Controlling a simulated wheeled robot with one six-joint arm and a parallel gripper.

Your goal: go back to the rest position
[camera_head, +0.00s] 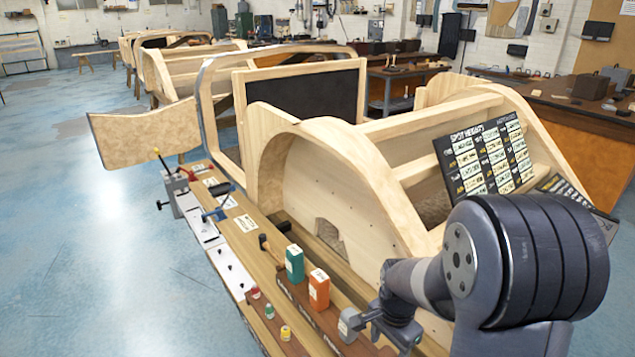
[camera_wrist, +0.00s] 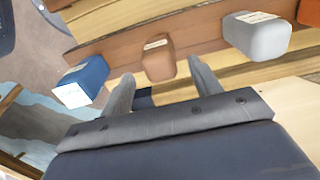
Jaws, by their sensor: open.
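My gripper (camera_head: 376,322) is low over the bench strip at the lower right of the head view, close to a grey block (camera_head: 348,325). In the wrist view its two fingers (camera_wrist: 160,70) are spread apart. Nothing is held between them. A brown block (camera_wrist: 158,58) stands just past the gap between the fingertips. A blue block (camera_wrist: 83,82) is beside the left finger, and the grey block (camera_wrist: 257,35) is to the right of the right finger. I cannot tell whether a finger touches any block. My forearm hides part of the bench end in the head view.
A teal block (camera_head: 294,263) and an orange block (camera_head: 319,290) stand in the same row. Small colored pots (camera_head: 269,311) lie along the bench edge. A large wooden bodyframe (camera_head: 390,180) rises right behind the bench, with a board (camera_head: 487,158) leaning on it. The floor (camera_head: 90,220) at left is clear.

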